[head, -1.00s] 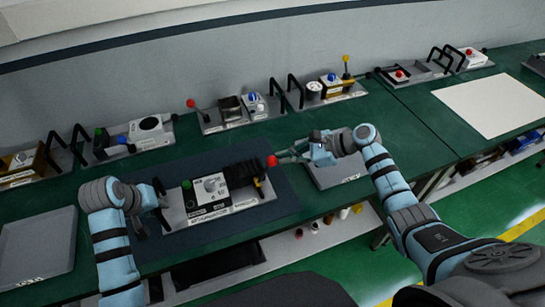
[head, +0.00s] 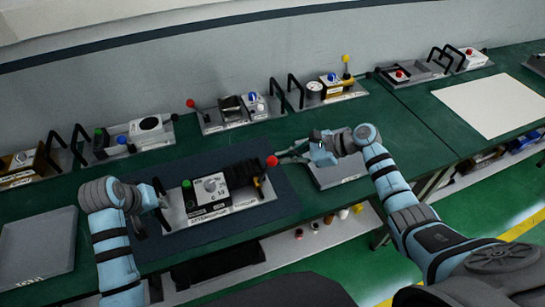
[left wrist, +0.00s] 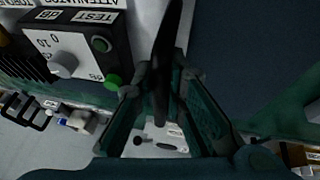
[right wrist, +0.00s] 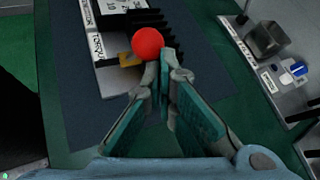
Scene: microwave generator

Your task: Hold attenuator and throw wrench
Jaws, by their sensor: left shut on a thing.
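The attenuator (head: 212,190) is a black and white box with a knob and a green button, on a grey plate on the dark mat. It also shows in the left wrist view (left wrist: 75,50). My left gripper (head: 162,203) is shut on the black handle (left wrist: 163,70) at the plate's left end. The throw wrench is the lever with a red ball (head: 272,161) at the plate's right end. My right gripper (right wrist: 166,62) has its fingertips together beside the red ball (right wrist: 147,43). Nothing shows between them; contact with the lever is unclear.
The dark blue mat (head: 285,195) lies on the green bench. Another (head: 38,250) lies at the left. Several modules with handles and levers stand along the wall, including one with a red lever (head: 190,103).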

